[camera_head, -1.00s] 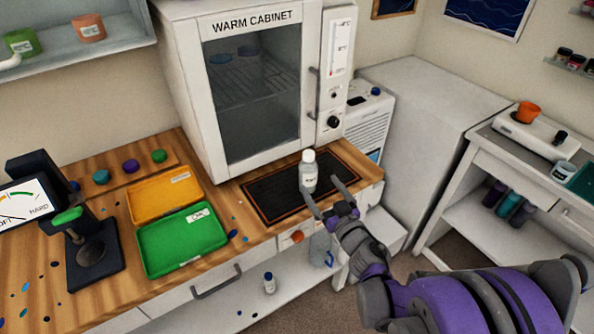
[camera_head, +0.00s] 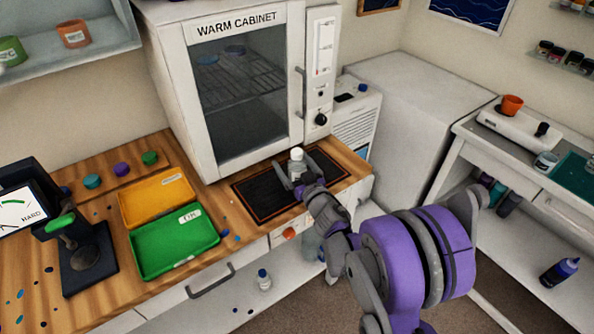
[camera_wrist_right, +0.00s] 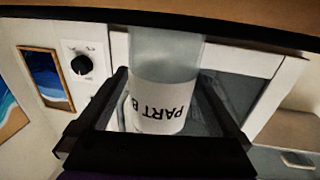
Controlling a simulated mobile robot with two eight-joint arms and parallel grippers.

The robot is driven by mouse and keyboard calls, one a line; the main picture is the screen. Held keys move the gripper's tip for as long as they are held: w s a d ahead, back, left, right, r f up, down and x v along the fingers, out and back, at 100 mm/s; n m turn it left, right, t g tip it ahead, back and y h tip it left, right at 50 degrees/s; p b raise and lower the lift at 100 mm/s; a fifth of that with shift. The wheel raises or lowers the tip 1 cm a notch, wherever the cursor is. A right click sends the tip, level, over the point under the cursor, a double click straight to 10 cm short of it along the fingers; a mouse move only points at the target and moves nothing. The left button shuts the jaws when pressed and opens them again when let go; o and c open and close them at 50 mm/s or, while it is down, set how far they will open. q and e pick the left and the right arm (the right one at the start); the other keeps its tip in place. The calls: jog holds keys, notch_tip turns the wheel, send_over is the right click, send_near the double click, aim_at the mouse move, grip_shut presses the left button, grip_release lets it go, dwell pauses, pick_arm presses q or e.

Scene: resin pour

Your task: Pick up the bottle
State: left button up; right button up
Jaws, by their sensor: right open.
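The bottle (camera_head: 297,164) has a white cap and stands upright on the black mat (camera_head: 262,196) in front of the warm cabinet. My right gripper (camera_head: 294,172) is open with its fingers on either side of the bottle. In the right wrist view the bottle (camera_wrist_right: 164,85) is clear with a white label reading "PART B", seen upside down, between the two dark fingers. I cannot tell whether either finger touches it. My left gripper is not in view.
The warm cabinet (camera_head: 245,90) stands close behind the mat. A green tray (camera_head: 173,262) and an orange tray (camera_head: 128,212) lie to the left. A smaller bottle (camera_head: 264,281) stands on the shelf below. A white scale (camera_head: 515,127) is at the right.

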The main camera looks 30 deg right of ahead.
grip_shut()
dwell(0.4)
jog(key=shift+r, duration=0.1)
